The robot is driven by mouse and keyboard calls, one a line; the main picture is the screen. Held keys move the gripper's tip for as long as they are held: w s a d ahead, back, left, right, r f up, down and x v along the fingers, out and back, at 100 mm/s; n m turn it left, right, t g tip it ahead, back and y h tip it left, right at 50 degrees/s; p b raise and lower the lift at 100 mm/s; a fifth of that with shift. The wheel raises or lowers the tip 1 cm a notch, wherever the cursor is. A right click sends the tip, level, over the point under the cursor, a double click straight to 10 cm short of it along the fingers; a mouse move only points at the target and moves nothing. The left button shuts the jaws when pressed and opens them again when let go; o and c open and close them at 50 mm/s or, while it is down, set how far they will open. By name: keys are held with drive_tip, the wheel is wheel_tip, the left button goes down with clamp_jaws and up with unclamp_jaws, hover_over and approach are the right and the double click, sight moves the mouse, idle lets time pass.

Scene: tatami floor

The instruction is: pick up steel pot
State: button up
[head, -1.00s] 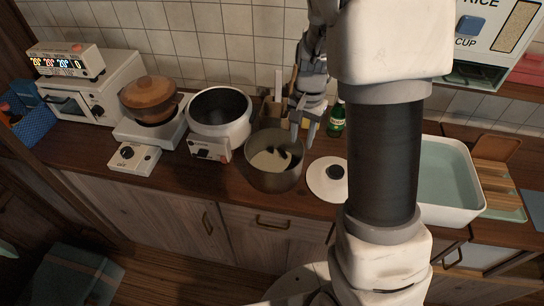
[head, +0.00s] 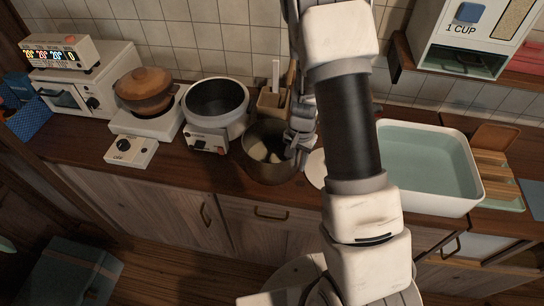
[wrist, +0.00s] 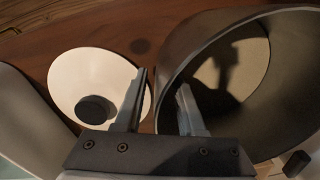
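The steel pot (head: 262,173) stands upright on the wooden counter, with a pale round bottom showing inside. My gripper (head: 298,143) is at the pot's right rim. In the wrist view the pot (wrist: 185,52) fills the right side. My gripper (wrist: 161,82) is open there, with one finger over the pot's opening and the other outside, beside the wall. The fingers appear to straddle the rim with a gap between them. I cannot tell whether either finger touches the wall.
A white lid (head: 315,167) with a black knob lies close right of the pot, partly behind my arm. A white rice cooker (head: 217,118) stands close left. A utensil holder (head: 270,103) is behind. A white basin (head: 425,198) is to the right.

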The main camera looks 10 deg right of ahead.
drive_tip(key=shift+f, duration=0.95)
clamp_jaws()
drive_tip(key=shift+w+a+r, duration=0.1)
idle(0.6)
